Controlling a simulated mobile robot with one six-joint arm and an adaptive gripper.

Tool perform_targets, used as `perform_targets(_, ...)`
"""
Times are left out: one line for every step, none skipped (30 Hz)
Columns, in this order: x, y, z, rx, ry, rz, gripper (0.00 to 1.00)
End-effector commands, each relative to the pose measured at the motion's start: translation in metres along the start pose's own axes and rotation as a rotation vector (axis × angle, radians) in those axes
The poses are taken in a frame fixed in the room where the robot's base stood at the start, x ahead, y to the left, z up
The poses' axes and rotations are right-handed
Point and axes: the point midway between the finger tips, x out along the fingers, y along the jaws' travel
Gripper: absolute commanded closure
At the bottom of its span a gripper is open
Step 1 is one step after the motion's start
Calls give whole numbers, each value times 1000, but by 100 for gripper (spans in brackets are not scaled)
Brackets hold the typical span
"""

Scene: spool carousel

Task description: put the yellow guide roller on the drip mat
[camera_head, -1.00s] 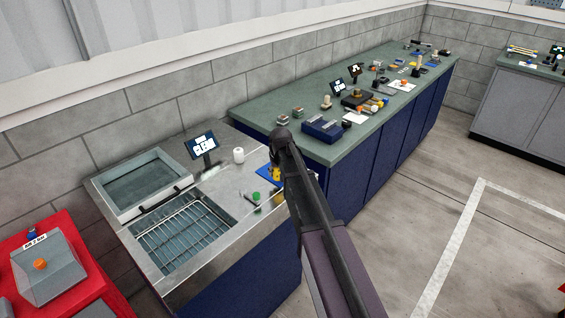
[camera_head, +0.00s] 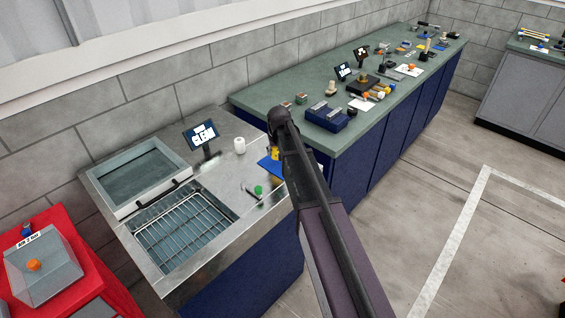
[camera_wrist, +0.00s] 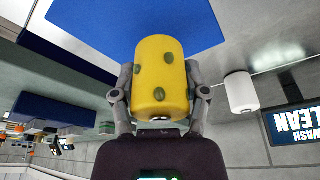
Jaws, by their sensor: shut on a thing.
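The yellow guide roller (camera_wrist: 160,68), a yellow cylinder with dark green spots, is between the fingers of my gripper (camera_wrist: 160,80) in the wrist view. My gripper is shut on it. The blue drip mat (camera_wrist: 195,22) shows behind the roller in the wrist view; whether they touch I cannot tell. In the head view, the mat (camera_head: 264,164) lies at the right end of the steel wash bench. A bit of the yellow roller (camera_head: 275,153) shows beside my arm, which hides the fingers and part of the mat.
The steel bench (camera_head: 226,178) holds a sink with a wire rack (camera_head: 180,230), a small sign (camera_head: 202,136), a white cylinder (camera_head: 240,145) and a green-topped item (camera_head: 258,190) near the mat. A long green worktop (camera_head: 255,98) with several small items stands behind.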

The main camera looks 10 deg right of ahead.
Motion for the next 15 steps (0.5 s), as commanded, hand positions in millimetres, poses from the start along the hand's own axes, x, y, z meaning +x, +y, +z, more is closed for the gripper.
perform_targets(0,1,1,1,0,0,100)
perform_targets(-1,1,1,2,0,0,100)
perform_targets(-2,2,3,2,0,1,100)
perform_targets(-2,1,5,3,0,1,100)
perform_targets(-3,1,7,3,0,1,100)
perform_targets(-5,0,10,3,0,1,100)
perform_targets(-7,-1,14,3,0,1,100)
perform_targets(-9,-2,18,3,0,1,100)
perform_targets(-11,-4,23,2,0,1,100)
perform_targets(-14,-6,28,2,0,1,100)
perform_targets(-16,-8,34,2,0,1,100)
perform_targets(-20,-10,41,2,0,1,100)
perform_targets(-23,-12,48,2,0,1,100)
perform_targets(-26,-14,54,3,0,1,100)
perform_targets(-30,-16,63,3,0,1,100)
